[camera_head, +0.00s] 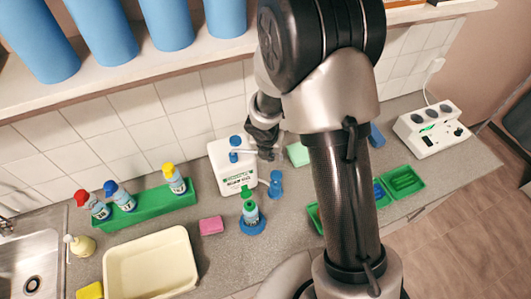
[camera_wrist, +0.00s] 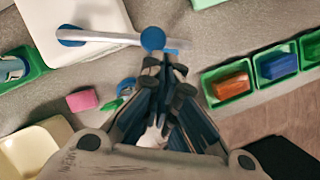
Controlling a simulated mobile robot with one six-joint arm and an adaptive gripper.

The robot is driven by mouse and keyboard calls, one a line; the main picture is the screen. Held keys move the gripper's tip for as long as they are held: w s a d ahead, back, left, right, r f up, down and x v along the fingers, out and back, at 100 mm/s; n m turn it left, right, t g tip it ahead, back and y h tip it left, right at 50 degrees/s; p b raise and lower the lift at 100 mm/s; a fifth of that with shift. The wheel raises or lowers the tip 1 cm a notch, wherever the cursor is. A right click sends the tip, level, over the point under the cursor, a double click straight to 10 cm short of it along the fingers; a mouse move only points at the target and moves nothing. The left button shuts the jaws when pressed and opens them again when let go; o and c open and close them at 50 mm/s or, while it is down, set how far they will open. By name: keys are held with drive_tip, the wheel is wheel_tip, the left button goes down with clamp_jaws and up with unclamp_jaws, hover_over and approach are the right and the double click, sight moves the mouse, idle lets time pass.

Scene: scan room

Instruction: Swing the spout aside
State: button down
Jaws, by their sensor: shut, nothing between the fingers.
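A white canister (camera_head: 232,170) with a green label stands on the counter against the tiled wall. Its blue cap (camera_head: 235,142) shows on top, and in the wrist view as a blue disc (camera_wrist: 70,35). A pale spout (camera_wrist: 115,37) runs rightward from the cap, with a blue round piece (camera_wrist: 153,38) near its far end. My gripper (camera_wrist: 165,58) is shut and empty, its fingertips right beside the spout's outer end. I cannot tell whether they touch it. In the head view my gripper (camera_head: 266,145) partly hides that end of the spout.
A pink sponge (camera_head: 211,226), cream basin (camera_head: 150,265) and green bottle rack (camera_head: 145,207) lie left. Green bins (camera_head: 403,181) and a socket block (camera_head: 433,130) are right. A shelf overhangs.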

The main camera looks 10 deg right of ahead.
drive_tip(key=shift+w+d, duration=0.3)
drive_tip(key=shift+w, duration=0.2)
idle(0.4)
